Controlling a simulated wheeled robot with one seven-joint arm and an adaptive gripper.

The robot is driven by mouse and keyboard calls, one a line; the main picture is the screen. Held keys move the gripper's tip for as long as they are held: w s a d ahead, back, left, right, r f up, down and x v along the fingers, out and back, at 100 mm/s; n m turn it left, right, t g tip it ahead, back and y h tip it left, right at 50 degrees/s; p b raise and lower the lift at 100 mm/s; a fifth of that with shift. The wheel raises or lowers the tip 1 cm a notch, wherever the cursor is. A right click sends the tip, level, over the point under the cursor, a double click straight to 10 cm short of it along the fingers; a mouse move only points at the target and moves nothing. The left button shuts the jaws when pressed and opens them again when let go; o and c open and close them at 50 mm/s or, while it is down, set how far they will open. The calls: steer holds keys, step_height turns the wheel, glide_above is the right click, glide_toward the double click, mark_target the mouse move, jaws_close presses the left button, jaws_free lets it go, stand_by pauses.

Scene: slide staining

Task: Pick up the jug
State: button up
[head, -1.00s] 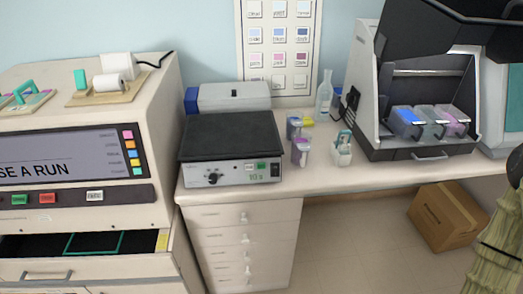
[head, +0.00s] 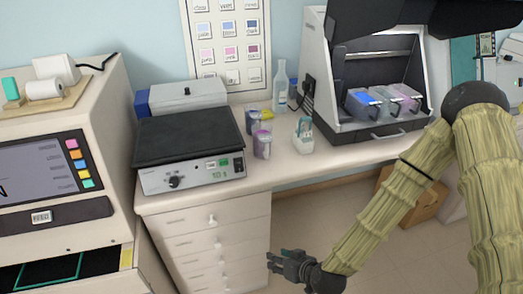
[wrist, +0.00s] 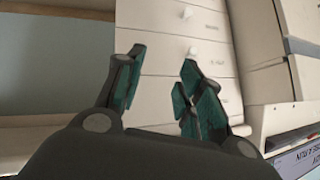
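No single thing is clearly recognisable as the jug. Candidates on the counter are a clear narrow-necked bottle (head: 281,88) at the back, a purple-and-grey jar (head: 262,145) in front of another similar jar (head: 253,122), and a small white container (head: 303,138) with teal items in it. My gripper (head: 273,261) is low in front of the drawers, below the counter and well apart from these things. In the wrist view my gripper (wrist: 160,82) has its fingers apart with nothing between them. The counter things are not seen there.
A black-topped hot plate (head: 190,135) stands left of the jars. A grey machine (head: 385,125) with coloured tanks stands right. The drawer unit (head: 210,240) fronts my gripper. A cardboard box (head: 408,208) is on the floor. The counter's front edge (head: 320,168) is clear.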

steer(key=w+a+r+t+y+b, duration=0.15)
steer(key=w+r+t, duration=0.25)
steer(key=w+r, duration=0.45)
steer(key=n+t+b, duration=0.1)
steer(key=n+t, duration=0.1)
steer(key=t, duration=0.3)
glide_toward(267, 156)
steer(key=w, duration=0.1)
steer(key=w+a+r, duration=0.1)
steer(key=w+a+r+p, duration=0.1)
steer(key=shift+w+r, duration=0.25)
steer(key=shift+w, duration=0.1)
steer(key=shift+d+f+p+x, duration=0.1)
steer(key=shift+p+x, duration=0.5)
steer(key=shift+x, duration=1)
steer(key=shift+d+f+p+x, duration=0.15)
steer(key=shift+p+x, duration=0.4)
steer(key=shift+x, duration=1)
steer(key=shift+w+r, duration=0.1)
steer(key=shift+w, duration=0.05)
steer(key=shift+a, duration=0.1)
jaws_close()
